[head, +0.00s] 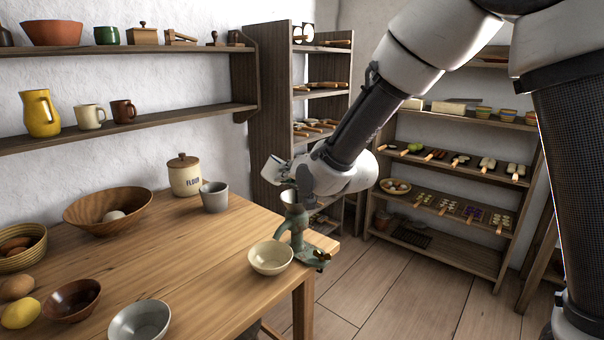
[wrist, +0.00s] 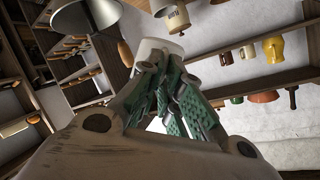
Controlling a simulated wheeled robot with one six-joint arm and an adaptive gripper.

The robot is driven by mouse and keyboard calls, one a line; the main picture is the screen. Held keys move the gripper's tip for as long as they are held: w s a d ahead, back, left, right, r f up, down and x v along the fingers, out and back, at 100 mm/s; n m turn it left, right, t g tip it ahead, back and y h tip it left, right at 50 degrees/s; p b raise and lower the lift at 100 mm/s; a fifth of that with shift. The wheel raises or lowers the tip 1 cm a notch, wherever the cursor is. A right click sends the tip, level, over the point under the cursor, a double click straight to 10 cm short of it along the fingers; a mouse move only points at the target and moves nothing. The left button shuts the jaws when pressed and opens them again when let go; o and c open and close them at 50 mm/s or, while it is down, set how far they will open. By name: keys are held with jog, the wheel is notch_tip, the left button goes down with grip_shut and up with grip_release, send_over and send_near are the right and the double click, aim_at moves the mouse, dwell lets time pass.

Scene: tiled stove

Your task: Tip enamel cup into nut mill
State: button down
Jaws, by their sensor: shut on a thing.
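The nut mill (head: 297,222) is a green, worn metal mill clamped at the table's near right corner, with its hopper on top. My gripper (head: 287,172) is just above the hopper, its wrist coming in from the right. In the wrist view my gripper (wrist: 172,85) has its green-padded fingers closed on a white cup (wrist: 153,47), which looks like the enamel cup. In the head view the cup (head: 274,166) shows as a small pale shape at the fingertips, seemingly tilted. Its inside and contents are hidden, and I cannot tell whether anything is pouring.
A cream bowl (head: 270,257) stands beside the mill. A grey cup (head: 215,197) and flour jar (head: 185,175) stand behind. Bowls, eggs and a lemon (head: 20,313) are on the left. The middle of the table (head: 175,250) is clear. Shelves (head: 455,180) stand beyond my arm.

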jog(key=shift+w+d+r+m+y, duration=0.15)
jog(key=shift+d+r+m+y, duration=0.2)
jog(key=shift+m+y, duration=0.3)
dwell(0.7)
jog(key=shift+w+d+r+m+y, duration=0.1)
jog(key=shift+d+r+m+y, duration=0.2)
jog(key=shift+m+y, duration=0.5)
jog(key=shift+w+d+r+m+y, duration=0.1)
jog(key=shift+d+r+m+y, duration=0.15)
jog(key=shift+m, duration=0.9)
dwell(1.3)
jog(key=shift+w+d+r+m+t, duration=0.1)
jog(key=shift+w+d+m+t, duration=0.25)
jog(key=shift+d+m, duration=0.4)
dwell(0.3)
jog(key=shift+w+d+r+m+t+y, duration=0.15)
jog(key=shift+d+m+y, duration=0.2)
jog(key=shift+m, duration=0.35)
jog(key=shift+w+d+m+t+y, duration=0.1)
jog(key=shift+d+m+y, duration=0.05)
jog(key=shift+m+y, duration=0.4)
dwell(1.1)
